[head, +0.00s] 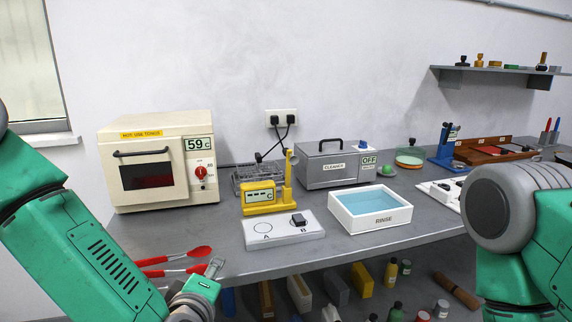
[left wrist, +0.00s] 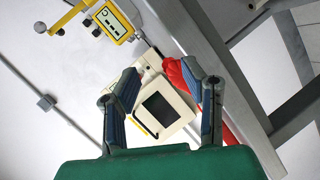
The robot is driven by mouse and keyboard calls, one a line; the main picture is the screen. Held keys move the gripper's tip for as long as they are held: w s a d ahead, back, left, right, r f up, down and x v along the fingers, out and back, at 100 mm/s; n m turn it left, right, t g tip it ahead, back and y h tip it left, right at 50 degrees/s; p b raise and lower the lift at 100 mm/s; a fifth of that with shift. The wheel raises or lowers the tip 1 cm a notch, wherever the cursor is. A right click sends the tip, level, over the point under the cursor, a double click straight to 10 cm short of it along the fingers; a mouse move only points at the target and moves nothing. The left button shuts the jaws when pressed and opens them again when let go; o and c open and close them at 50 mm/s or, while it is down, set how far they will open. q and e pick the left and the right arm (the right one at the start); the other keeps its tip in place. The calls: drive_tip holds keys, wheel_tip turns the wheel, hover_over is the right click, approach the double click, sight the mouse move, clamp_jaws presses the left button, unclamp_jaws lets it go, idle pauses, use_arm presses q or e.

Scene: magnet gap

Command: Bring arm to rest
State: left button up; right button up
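My left arm comes in from the left of the head view. Its gripper (head: 208,276) is low in front of the bench's front edge, beside the red tongs (head: 180,262). In the left wrist view the gripper (left wrist: 164,78) has its two fingers spread apart with nothing held between them. The cream oven (left wrist: 162,108) shows beyond the gap, and the red tongs (left wrist: 185,78) show behind the right finger, partly hidden. My right arm fills the right edge of the head view; its gripper is out of frame.
The grey bench (head: 225,238) carries an oven (head: 155,165), a yellow gauge (head: 262,196), a plate marked A and B (head: 282,236), a rinse tray (head: 370,226) and a cleaner (head: 335,172). Bottles and blocks stand on a lower level beneath it. A shelf (head: 490,70) hangs back right.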

use_arm(q)
drive_tip(key=s+a+f+m+g+h+b, duration=0.1)
drive_tip(key=s+a+f+m+g, duration=0.2)
drive_tip(key=s+f, duration=0.55)
drive_tip(key=s+f+m+g+h+b, duration=0.1)
drive_tip(key=s+f+m+g, duration=0.3)
drive_tip(key=f, duration=0.8)
drive_tip(key=s+a+f+m+g+y+b, duration=0.1)
drive_tip(key=s+a+f+m+g, duration=0.2)
drive_tip(key=s, duration=0.6)
drive_tip(key=s+a+f+m+g+y+b, duration=0.1)
drive_tip(key=s+a+f+m+g, duration=0.2)
drive_tip(key=s+a+f, duration=0.4)
drive_tip(key=s+a, duration=0.1)
drive_tip(key=s, duration=0.2)
drive_tip(key=shift+s+m+g, duration=0.15)
drive_tip(key=shift+m+g, duration=0.25)
drive_tip(key=shift+f, duration=0.1)
